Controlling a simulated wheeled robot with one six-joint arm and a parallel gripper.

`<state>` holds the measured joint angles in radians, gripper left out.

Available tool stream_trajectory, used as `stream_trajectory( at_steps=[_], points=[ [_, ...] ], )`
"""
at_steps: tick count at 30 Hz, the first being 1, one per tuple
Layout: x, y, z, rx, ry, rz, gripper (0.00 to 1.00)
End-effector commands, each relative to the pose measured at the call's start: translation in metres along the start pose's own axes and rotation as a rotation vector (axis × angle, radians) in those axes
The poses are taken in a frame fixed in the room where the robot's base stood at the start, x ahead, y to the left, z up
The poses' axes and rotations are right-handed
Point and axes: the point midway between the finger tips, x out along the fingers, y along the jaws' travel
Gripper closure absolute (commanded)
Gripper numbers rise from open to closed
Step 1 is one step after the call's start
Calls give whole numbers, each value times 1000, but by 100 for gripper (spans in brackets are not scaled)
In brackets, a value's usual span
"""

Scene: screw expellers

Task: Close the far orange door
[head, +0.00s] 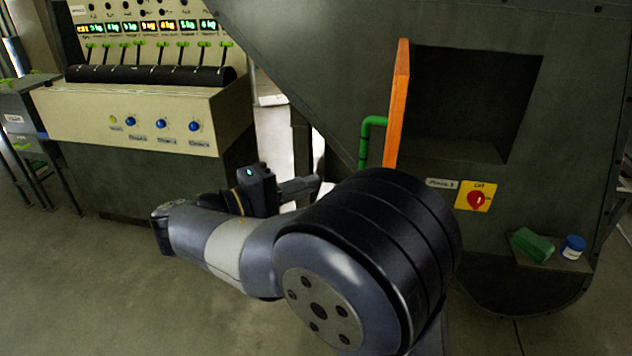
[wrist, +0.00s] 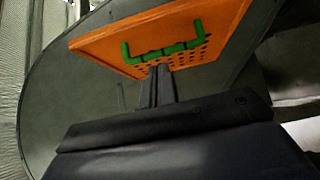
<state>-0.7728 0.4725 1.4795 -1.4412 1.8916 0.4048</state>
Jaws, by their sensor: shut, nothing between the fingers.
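The orange door (head: 398,105) stands open in the head view, seen nearly edge-on at the left side of a dark rectangular opening (head: 470,100). Its green bar handle (head: 367,140) sticks out to the left. In the wrist view the orange door (wrist: 225,22) shows its face with several small holes and the green handle (wrist: 165,50) across it. My gripper (head: 316,183) is shut and empty, left of the door and below the handle in the head view. In the wrist view my gripper's fingertips (wrist: 160,70) point at the handle's middle; I cannot tell whether they touch.
A red switch on a yellow plate (head: 475,197) sits below the opening. A green block (head: 532,244) and a blue-lidded jar (head: 573,247) are on a low ledge to the right. A beige control panel (head: 140,115) with levers stands at the left. The floor (head: 80,290) at lower left is clear.

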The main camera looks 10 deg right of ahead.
Motion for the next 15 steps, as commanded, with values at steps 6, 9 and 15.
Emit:
stream_trajectory(
  at_steps=[6, 9, 15],
  points=[
    [47, -1, 1, -2, -6, -2, 100],
    [69, -1, 2, -2, -6, -3, 100],
    [99, -1, 14, -2, -2, -3, 100]
  ],
)
